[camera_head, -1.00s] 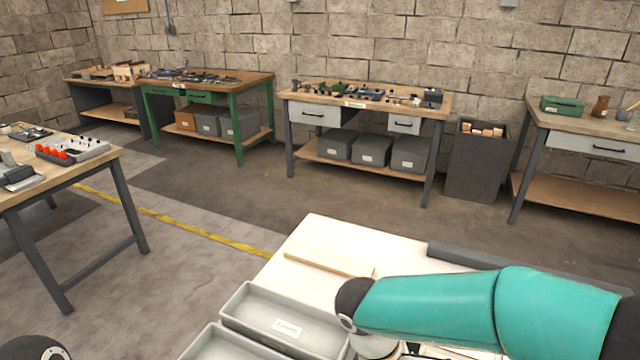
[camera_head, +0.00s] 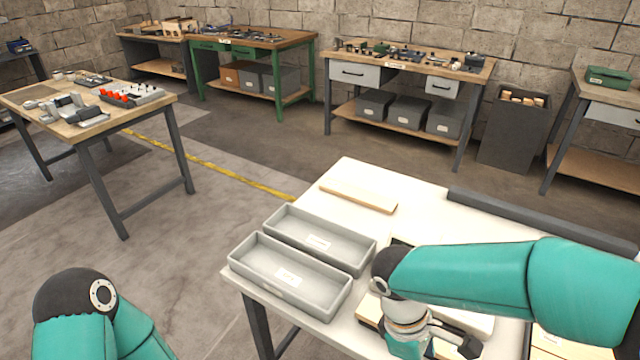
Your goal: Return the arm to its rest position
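My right arm reaches in from the right over the white table (camera_head: 405,200), bent downward at the wrist. The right gripper (camera_head: 455,350) is low at the bottom edge, over the near part of the table and partly cut off; its fingertips are not clear. It is close to a light wooden block (camera_head: 369,308), and I cannot tell whether they touch. My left arm shows at the bottom left, over the floor beside the table; its gripper is out of view.
Two empty grey trays (camera_head: 341,256) (camera_head: 262,284) sit at the table's left side. A wooden board (camera_head: 358,197) lies behind them, and a dark bar (camera_head: 530,217) runs along the back edge. A workbench (camera_head: 60,100) stands left. Floor between is clear.

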